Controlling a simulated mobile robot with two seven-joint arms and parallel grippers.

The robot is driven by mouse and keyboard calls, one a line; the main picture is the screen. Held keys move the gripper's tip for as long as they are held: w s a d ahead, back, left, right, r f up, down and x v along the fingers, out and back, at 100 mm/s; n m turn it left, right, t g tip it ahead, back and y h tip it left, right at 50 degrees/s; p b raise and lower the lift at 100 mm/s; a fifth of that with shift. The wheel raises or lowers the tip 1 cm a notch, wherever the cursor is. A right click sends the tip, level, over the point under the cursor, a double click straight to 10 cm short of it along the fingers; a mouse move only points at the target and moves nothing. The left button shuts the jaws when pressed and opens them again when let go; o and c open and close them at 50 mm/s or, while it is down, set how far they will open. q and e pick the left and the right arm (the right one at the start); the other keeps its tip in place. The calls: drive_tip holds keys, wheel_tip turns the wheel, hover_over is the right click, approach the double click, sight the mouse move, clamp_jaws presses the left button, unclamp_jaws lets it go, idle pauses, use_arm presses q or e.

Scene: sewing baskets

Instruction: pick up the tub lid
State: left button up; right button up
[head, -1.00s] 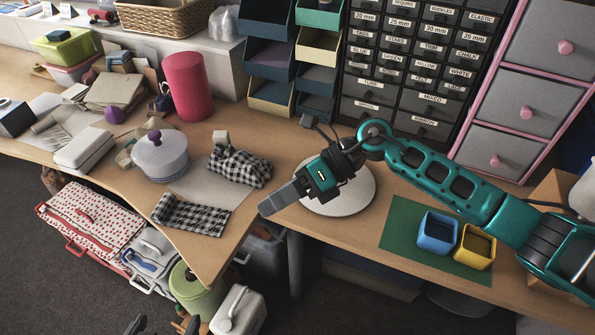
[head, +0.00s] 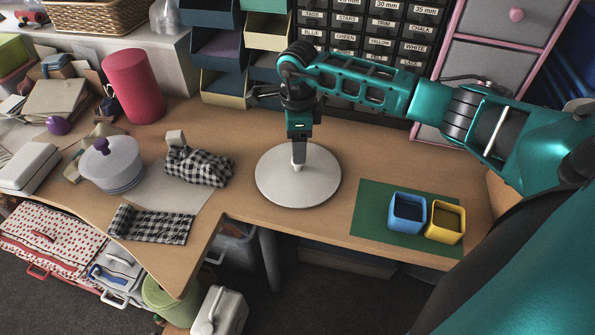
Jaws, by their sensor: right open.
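A round, pale grey tub (head: 115,178) stands on the left part of the worktop. My right gripper (head: 299,166) points straight down over a flat white round disc (head: 270,185), well to the right of the tub. It is open with nothing seen in it; its fingers show nearly edge-on, and I cannot tell whether they touch the disc. My left gripper is not in view.
Black-and-white checked cloths (head: 150,225) lie between the tub and the disc. A pink cylinder (head: 133,86) stands behind the tub. A green mat (head: 372,215) holds a blue cup (head: 406,212) and a yellow cup (head: 445,221). Drawers and stacked bins line the back.

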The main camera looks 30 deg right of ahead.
sight(298, 166)
drive_tip(key=shift+f, duration=2.75)
drive_tip(key=c, duration=1.1)
drive_tip(key=shift+r, duration=0.15)
